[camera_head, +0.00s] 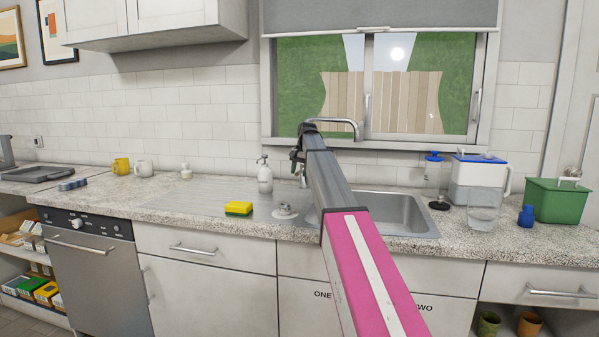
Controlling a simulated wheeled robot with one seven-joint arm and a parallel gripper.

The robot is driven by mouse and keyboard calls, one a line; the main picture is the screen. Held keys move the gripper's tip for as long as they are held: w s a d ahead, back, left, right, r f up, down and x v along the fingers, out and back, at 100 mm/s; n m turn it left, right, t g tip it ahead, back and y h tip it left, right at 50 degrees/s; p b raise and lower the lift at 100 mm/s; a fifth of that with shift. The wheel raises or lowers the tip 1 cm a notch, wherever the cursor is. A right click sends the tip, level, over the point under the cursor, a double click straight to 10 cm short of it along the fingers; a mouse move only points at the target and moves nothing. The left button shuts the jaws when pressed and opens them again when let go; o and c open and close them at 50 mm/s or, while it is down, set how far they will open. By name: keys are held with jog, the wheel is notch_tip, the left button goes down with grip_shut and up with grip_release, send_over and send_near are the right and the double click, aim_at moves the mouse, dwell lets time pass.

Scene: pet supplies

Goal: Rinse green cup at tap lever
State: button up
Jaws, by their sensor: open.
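My arm reaches over the counter toward the sink, and my gripper (297,156) shows as a small dark shape at its far end, beside the tap. Its fingers are hard to make out, and I see nothing held in it. The metal tap (343,122) has a curved spout over the sink; its base and lever are mostly hidden behind my arm. A dull green cup (489,324) stands on the low open shelf at bottom right, cut off by the frame edge, far from my gripper.
The steel sink (400,212) is partly covered by my arm. A yellow sponge (238,208) and a soap bottle (265,178) stand left of it. An orange-brown cup (530,324) is beside the green cup.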

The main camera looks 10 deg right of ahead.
grip_shut()
jog(key=shift+w+r+g, duration=0.25)
jog(key=shift+r+g, duration=0.15)
jog(key=shift+r+g+y, duration=0.15)
jog(key=shift+g+y, duration=0.15)
jog(key=shift+y, duration=0.1)
jog(key=shift+s, duration=0.1)
grip_release()
